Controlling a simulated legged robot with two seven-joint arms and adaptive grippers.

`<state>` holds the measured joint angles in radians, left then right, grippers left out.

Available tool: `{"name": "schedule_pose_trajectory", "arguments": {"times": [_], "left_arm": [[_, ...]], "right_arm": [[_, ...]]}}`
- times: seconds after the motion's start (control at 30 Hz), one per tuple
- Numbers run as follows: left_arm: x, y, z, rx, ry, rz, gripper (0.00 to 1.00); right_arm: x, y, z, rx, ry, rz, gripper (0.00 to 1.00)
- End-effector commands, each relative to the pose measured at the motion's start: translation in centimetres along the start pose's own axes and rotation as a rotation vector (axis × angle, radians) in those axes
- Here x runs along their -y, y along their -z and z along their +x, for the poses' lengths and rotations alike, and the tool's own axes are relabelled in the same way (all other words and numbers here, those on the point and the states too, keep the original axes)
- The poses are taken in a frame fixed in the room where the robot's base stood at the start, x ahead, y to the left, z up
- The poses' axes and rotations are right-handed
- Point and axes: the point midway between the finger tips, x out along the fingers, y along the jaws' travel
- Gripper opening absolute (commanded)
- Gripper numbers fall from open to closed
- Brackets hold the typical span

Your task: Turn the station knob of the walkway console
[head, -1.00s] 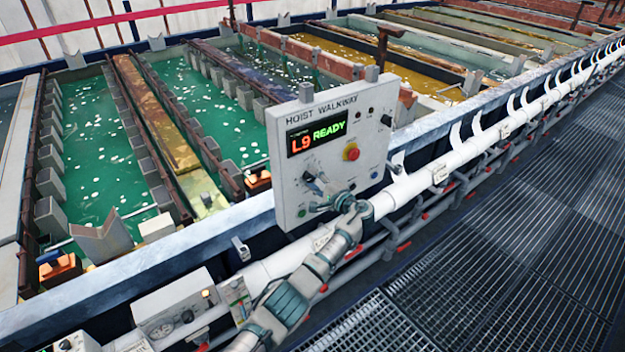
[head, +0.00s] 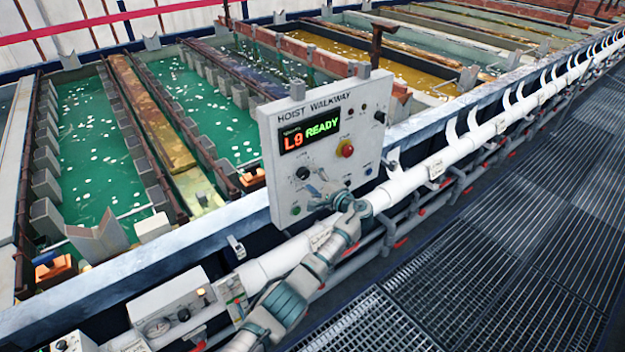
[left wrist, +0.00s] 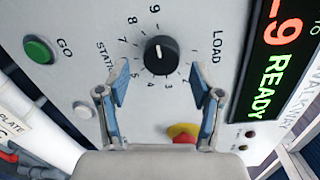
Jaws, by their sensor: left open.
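The station knob (head: 302,174) is a black round knob on the pale grey walkway console (head: 330,178). In the left wrist view the knob (left wrist: 160,56) has a white pointer mark towards the 9, with numbers around it. The console display (head: 309,131) reads "L9 READY". My left gripper (head: 318,192) is in front of the console's lower part, just below the knob. In the left wrist view its two blue-padded fingers (left wrist: 160,78) are open and empty. They stand apart on either side, below the knob in that picture. My right gripper is not in view.
A green GO button (left wrist: 38,50) and a red-and-yellow stop button (left wrist: 183,133) are near the fingers. A white pipe (head: 420,177) runs along the walkway edge. Green tanks (head: 95,150) lie behind the console. The grating walkway (head: 480,250) at the right is clear.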

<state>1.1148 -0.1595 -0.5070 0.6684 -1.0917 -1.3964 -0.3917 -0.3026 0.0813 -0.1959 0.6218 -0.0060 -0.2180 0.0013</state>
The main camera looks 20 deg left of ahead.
Motion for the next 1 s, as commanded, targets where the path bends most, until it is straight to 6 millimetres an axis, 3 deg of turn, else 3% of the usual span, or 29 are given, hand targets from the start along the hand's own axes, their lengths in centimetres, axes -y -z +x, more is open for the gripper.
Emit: {"name": "schedule_pose_trajectory", "arguments": {"times": [0.5,0.7,1.0], "left_arm": [[-0.2,0.6,-10.3,-0.004,-0.002,0.004,0.66],[-0.3,0.6,-11.6,-0.001,-0.002,0.006,0.66],[-0.3,0.5,-11.4,-0.002,-0.003,0.005,0.66]], "right_arm": [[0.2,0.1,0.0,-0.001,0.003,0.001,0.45],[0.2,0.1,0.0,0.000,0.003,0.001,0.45],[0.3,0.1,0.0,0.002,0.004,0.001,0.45]]}}
